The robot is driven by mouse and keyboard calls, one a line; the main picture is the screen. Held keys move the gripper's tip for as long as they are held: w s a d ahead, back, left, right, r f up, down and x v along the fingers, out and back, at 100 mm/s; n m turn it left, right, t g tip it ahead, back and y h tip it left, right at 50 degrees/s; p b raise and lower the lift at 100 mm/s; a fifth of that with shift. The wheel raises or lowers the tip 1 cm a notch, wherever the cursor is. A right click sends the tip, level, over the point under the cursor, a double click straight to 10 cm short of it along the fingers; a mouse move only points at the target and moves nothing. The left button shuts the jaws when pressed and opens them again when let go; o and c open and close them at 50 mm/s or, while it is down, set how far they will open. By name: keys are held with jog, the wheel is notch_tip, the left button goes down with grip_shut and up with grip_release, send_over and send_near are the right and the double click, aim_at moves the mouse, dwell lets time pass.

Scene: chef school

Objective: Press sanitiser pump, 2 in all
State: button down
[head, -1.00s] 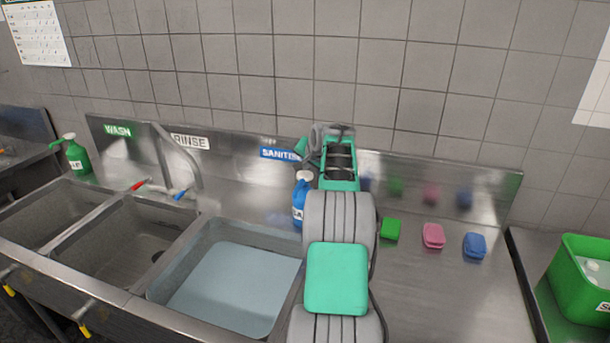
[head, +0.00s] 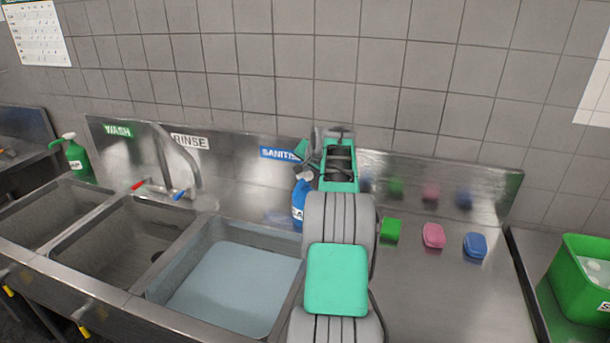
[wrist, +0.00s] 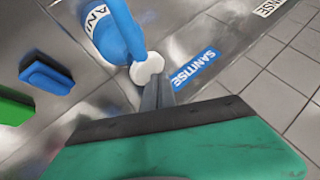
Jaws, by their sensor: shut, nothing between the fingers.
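The blue sanitiser bottle (head: 298,205) stands upright behind the right side of the basin, partly hidden by my arm in the head view. In the wrist view the bottle (wrist: 112,40) shows its white label and blue nozzle, with the white pump head (wrist: 148,68) nearest me. My gripper (wrist: 156,92) is shut and empty. Its fingertips are at the white pump head and overlap its edge in the wrist view. I cannot tell how far the pump is pressed. In the head view my arm hides most of the fingers.
A blue SANITISE sign (head: 279,154) is on the steel backsplash behind the bottle. Green (head: 390,230), pink (head: 433,235) and blue (head: 475,245) sponges lie right of my arm. A water-filled basin (head: 232,226) is at left. A green soap bottle (head: 76,160) stands far left.

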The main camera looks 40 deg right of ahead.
aim_at(306, 175)
jog(key=shift+f+b, duration=0.55)
jog(key=shift+f, duration=0.55)
dwell(0.6)
jog(key=shift+r+p, duration=1.05)
jog(key=shift+r, duration=0.45)
notch_tip(306, 175, up, 5)
jog(key=p, duration=0.4)
dwell(1.8)
notch_tip(306, 175, up, 4)
